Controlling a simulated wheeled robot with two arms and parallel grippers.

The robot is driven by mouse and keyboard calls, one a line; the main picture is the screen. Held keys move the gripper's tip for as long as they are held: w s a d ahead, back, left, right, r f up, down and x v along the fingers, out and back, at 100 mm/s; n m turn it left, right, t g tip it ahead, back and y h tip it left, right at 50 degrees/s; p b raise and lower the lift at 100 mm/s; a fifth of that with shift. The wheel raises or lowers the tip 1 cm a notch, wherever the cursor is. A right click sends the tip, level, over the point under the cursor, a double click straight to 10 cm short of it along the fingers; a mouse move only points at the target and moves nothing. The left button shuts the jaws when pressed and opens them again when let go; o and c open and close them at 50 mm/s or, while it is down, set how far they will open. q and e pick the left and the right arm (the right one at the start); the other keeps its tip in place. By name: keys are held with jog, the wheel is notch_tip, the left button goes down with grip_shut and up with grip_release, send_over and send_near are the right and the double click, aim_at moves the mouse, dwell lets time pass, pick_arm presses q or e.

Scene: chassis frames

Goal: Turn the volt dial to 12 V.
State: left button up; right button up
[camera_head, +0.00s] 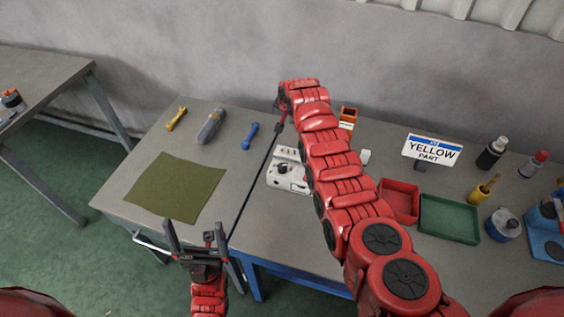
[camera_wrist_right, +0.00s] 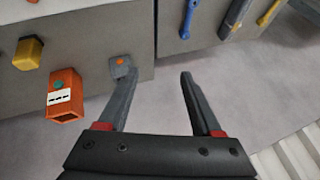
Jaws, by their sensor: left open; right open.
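A white device (camera_head: 290,181) with a dark round knob (camera_head: 283,169) stands near the middle of the table. The knob appears to be the volt dial, but its setting is too small to read. My right arm passes in front of the device's right side. My right gripper (camera_head: 281,112) is beyond the device, near the table's back edge, partly hidden by its arm. In the right wrist view its fingers (camera_wrist_right: 157,92) are apart with nothing between them. My left gripper (camera_head: 195,230) is open and empty at the table's front edge, left of and nearer than the device.
An orange box (camera_head: 348,116) stands behind the arm and also shows in the right wrist view (camera_wrist_right: 65,103). A blue tool (camera_head: 250,136) lies left of the device. A green mat (camera_head: 175,190) lies front left. Red (camera_head: 399,214) and green trays (camera_head: 449,234) stand right.

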jog(key=s+r+m+g+h, duration=0.1)
jog(key=s+r+g, duration=0.5)
jog(key=s+r, duration=0.5)
jog(key=b, duration=1)
send_over(282, 166)
jog(key=shift+g, duration=0.3)
notch_tip(282, 166, down, 12)
jog(key=shift+r, duration=0.2)
jog(key=shift+a+f+p, duration=0.1)
jog(key=shift+f+p, duration=0.15)
jog(key=shift+p, duration=0.4)
jog(key=f+p, duration=0.1)
jog(key=f, duration=0.2)
jog(key=f+p, duration=0.1)
jog(key=f, duration=0.2)
jog(key=shift+d+f, duration=0.2)
jog(key=shift+f, duration=0.25)
grip_shut()
